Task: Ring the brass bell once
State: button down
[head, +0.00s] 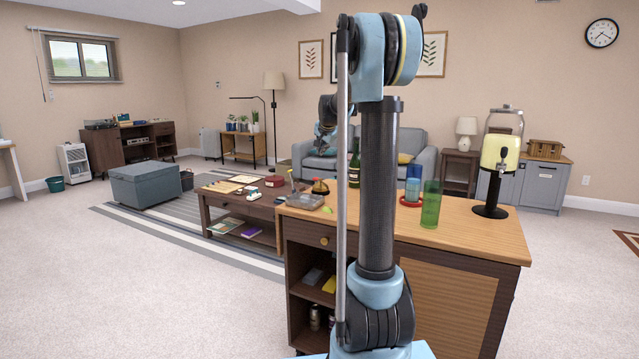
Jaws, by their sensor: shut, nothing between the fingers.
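The brass bell (320,187) is a small golden dome on a dark base. It stands near the left part of the wooden bar counter (465,230), just left of my arm's upright. My gripper (321,152) shows small and partly hidden to the left of the upright, above the bell in the picture. It is shut and empty. A clear gap shows between it and the bell, but their distance in depth is hard to tell.
A clear lidded box (304,201) and a lime wedge (327,210) are close to the bell. A low table (232,205) is beyond left.

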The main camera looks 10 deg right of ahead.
jog(key=shift+f, duration=0.1)
notch_tip(320, 180, down, 8)
jog(key=shift+r, duration=0.25)
jog(key=shift+f, duration=0.55)
jog(key=shift+f, duration=0.1)
dwell(1.3)
jog(key=shift+s+f, duration=0.15)
jog(key=shift+f, duration=0.1)
jog(key=shift+f, duration=0.4)
dwell(0.8)
jog(key=shift+r, duration=0.8)
